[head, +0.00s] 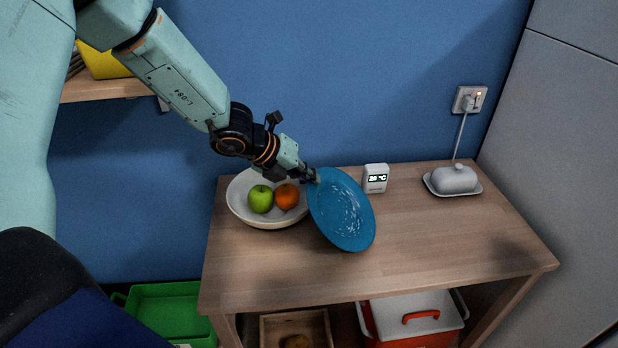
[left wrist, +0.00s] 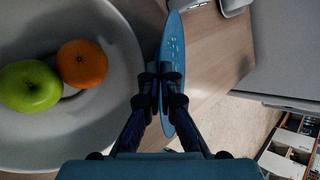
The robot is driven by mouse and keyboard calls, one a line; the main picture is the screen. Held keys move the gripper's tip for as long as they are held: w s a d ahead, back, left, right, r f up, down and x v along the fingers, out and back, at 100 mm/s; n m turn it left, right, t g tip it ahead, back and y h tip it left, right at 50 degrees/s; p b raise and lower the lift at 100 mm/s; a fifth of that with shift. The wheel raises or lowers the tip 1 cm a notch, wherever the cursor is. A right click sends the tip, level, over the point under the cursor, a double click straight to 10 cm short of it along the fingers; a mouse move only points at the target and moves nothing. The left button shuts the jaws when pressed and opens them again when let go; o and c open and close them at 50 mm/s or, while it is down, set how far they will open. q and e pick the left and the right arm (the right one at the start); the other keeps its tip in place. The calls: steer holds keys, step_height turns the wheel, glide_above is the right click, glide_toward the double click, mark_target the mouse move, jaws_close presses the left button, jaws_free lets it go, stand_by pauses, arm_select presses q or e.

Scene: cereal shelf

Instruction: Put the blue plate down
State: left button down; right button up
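The blue plate (head: 342,212) is tilted steeply, close to on edge, in front of the right side of the fruit bowl in the head view. My left gripper (head: 312,175) is shut on the plate's upper left rim. In the left wrist view the plate (left wrist: 174,60) appears nearly edge-on, with the fingers (left wrist: 160,92) closed around its rim. The head view does not clearly show whether its lower edge touches the wooden table (head: 440,240). My right gripper is not in view.
A white bowl (head: 237,200) with a green apple (head: 260,198) and an orange (head: 287,196) stands left of the plate. A small thermometer display (head: 375,178) and a lidded butter dish (head: 453,180) stand behind and right. The table's right front is clear.

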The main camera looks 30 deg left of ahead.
arm_select(q)
steer(key=shift+s, duration=0.3)
steer(key=c, duration=1.7)
jaws_free()
steer(key=shift+w+d+f, duration=0.15)
steer(key=shift+w+f, duration=0.1)
steer(key=shift+w, duration=0.1)
steer(key=shift+o, duration=0.8)
steer(key=shift+s+r, duration=0.2)
steer(key=shift+s, duration=0.05)
steer(key=shift+w+r, duration=0.1)
steer(key=shift+w, duration=0.05)
steer(key=shift+p+v, duration=5.35)
steer(key=shift+v, duration=0.7)
